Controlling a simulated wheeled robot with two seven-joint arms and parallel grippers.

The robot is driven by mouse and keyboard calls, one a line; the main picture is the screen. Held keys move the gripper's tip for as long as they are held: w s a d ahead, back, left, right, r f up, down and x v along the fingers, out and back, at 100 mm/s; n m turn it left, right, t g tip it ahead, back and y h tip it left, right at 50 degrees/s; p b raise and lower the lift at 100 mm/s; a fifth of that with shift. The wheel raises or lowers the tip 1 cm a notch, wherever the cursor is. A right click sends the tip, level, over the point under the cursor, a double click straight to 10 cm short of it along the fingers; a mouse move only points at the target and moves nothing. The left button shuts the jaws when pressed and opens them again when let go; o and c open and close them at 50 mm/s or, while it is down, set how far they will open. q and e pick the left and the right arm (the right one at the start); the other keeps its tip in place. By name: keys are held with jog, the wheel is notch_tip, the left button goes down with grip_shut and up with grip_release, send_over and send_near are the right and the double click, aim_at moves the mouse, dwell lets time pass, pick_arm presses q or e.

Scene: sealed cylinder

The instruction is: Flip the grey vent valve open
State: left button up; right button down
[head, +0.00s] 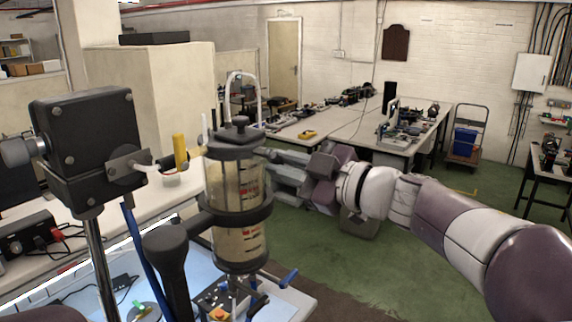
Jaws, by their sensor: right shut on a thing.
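The sealed cylinder (238,185) stands upright at the centre of the head view, clear-walled with dark end caps and a dark ring around its middle. My right gripper (272,158) reaches in from the right to the upper right side of the cylinder, just below the top cap. It is shut on a small part there, which fits the grey vent valve. The fingers and the cylinder hide most of that part, so its lever angle cannot be told. My left gripper is not in view.
A black box on a post (90,145), with a yellow-handled lever (180,150), stands left of the cylinder. A dark round-ended handle (165,250) is in front, and a blue lever (289,278) is low right.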

jog(key=shift+r+n, duration=0.2)
jog(key=shift+n, duration=0.1)
jog(key=shift+w+d+r+n+b, duration=0.1)
jog(key=shift+r+n+b, duration=0.25)
jog(key=shift+n+b, duration=0.85)
jog(key=shift+w+d+r+n+b, duration=0.15)
jog(key=shift+r+n+b, duration=0.25)
jog(key=shift+n, duration=1.45)
jog(key=shift+w+r+n+b, duration=0.1)
jog(key=shift+r+n+b, duration=0.15)
jog(key=shift+n+b, duration=0.95)
jog(key=shift+n+p, duration=0.35)
jog(key=shift+n, duration=0.1)
jog(key=c, duration=1.1)
grip_release()
jog(key=shift+a, duration=0.15)
jog(key=shift+s, duration=0.1)
